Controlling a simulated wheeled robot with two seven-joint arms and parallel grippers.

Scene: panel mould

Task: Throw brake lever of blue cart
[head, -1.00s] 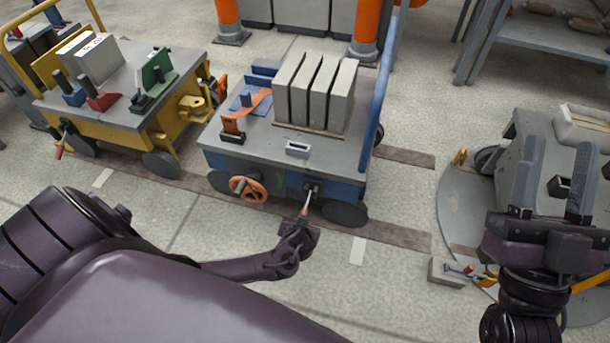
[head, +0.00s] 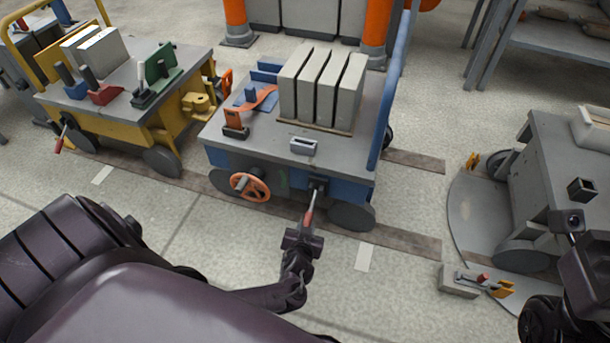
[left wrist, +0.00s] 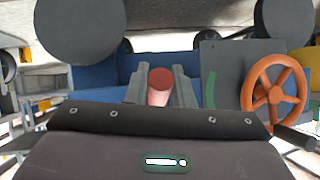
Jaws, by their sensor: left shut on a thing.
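The blue cart (head: 290,160) stands in the middle of the head view. Its brake lever (head: 312,206), a pale rod with a red grip, sticks out from its front and slants down. My left gripper (head: 306,236) is at the lever's outer end, shut on the red grip. In the left wrist view the round red end of the lever (left wrist: 160,80) sits between the two grey fingers (left wrist: 160,88). My right arm (head: 588,265) is cut off at the right edge, and its fingertips cannot be made out.
An orange handwheel (head: 250,187) is on the cart's front, left of the lever. Grey slabs (head: 322,87) stand on the cart's top. A yellow cart (head: 125,100) is on the left, a grey cart (head: 565,165) on the right.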

